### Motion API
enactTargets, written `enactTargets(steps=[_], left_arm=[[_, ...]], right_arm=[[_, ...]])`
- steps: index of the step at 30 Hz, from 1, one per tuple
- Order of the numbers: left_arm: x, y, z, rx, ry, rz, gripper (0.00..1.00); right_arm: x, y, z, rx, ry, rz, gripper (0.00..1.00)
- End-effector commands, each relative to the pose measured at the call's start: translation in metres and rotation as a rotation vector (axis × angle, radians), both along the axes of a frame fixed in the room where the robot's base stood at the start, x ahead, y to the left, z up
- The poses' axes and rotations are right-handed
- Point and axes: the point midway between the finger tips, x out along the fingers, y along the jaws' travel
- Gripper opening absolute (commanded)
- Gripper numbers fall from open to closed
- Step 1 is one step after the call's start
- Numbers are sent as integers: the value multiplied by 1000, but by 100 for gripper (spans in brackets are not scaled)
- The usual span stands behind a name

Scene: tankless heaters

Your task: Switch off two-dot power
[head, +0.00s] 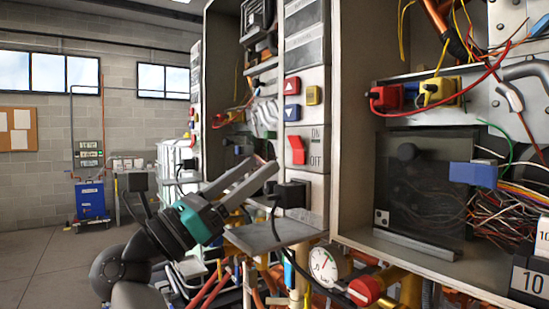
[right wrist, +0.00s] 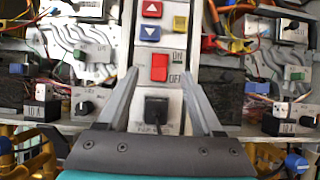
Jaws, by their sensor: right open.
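A red rocker switch (head: 297,150) marked ON above and OFF below sits on the light control strip between two open heater cabinets. It also shows in the right wrist view (right wrist: 159,68); I cannot tell its position. My right gripper (head: 263,165), with a teal body, is open and empty, left of the strip in the head view. In the right wrist view its fingers (right wrist: 172,78) spread to both sides of the strip, with the switch between their tips. A small white tag (head: 382,217) with dark dots is on the right cabinet's smoked panel. My left gripper is out of view.
A black plug (head: 291,194) with a cable is below the switch. Red and blue arrow buttons (head: 292,86) and a yellow button (head: 313,95) are above it. A gauge (head: 325,266) and a red valve knob (head: 366,289) are below. Loose wires hang in the right cabinet.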

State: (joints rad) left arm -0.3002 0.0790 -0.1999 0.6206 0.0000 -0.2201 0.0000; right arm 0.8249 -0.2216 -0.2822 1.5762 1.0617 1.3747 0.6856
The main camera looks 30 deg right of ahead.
Motion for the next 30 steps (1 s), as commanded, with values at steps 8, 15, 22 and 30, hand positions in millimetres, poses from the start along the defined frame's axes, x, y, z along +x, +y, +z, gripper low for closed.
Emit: enactTargets(steps=[8,15,22,30], left_arm=[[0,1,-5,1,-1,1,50],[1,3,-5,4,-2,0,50],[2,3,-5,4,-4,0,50],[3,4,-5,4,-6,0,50]], right_arm=[[-2,37,-23,0,1,2,68],[-4,43,-26,0,-1,0,68],[-4,43,-26,0,-1,0,68],[19,51,-45,-127,145,-24,68]])
